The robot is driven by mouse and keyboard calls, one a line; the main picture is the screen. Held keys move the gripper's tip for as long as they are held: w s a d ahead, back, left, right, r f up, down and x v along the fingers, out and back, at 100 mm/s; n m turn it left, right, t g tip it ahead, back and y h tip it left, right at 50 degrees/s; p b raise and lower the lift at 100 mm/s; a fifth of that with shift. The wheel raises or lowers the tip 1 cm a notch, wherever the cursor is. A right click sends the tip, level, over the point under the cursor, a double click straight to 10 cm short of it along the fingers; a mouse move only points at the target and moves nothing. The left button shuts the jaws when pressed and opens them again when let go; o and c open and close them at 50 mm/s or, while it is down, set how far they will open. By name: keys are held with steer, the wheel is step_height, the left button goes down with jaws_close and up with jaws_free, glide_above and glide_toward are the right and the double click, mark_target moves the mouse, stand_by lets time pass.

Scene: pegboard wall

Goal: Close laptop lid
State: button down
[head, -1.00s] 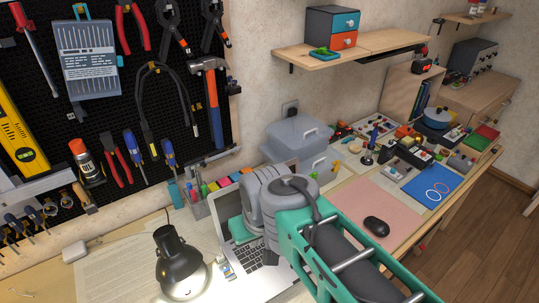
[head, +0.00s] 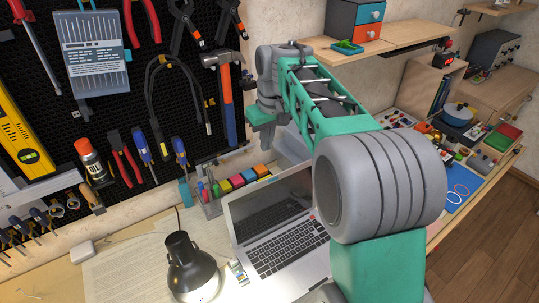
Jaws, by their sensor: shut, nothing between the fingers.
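The silver laptop is open on the desk, its dark screen (head: 272,203) raised and its black keyboard (head: 288,248) facing up. My arm covers the right side of the laptop and part of its lid edge. My gripper (head: 264,134) is small in view, at the far end of my raised arm, and appears shut and empty. It hangs above the top edge of the lid in the picture, apart from it. Its fingertips are hard to make out.
A black desk lamp (head: 190,265) stands just left of the laptop. A holder with coloured blocks and pens (head: 235,184) is behind the lid. The tool pegboard (head: 75,120) rises at left, and a wooden shelf (head: 345,55) juts from the wall beyond my arm.

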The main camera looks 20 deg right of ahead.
step_height(320, 180, down, 8)
steer(key=s+p, duration=0.2)
steer(key=shift+s+d, duration=0.2)
steer(key=shift+d, duration=0.1)
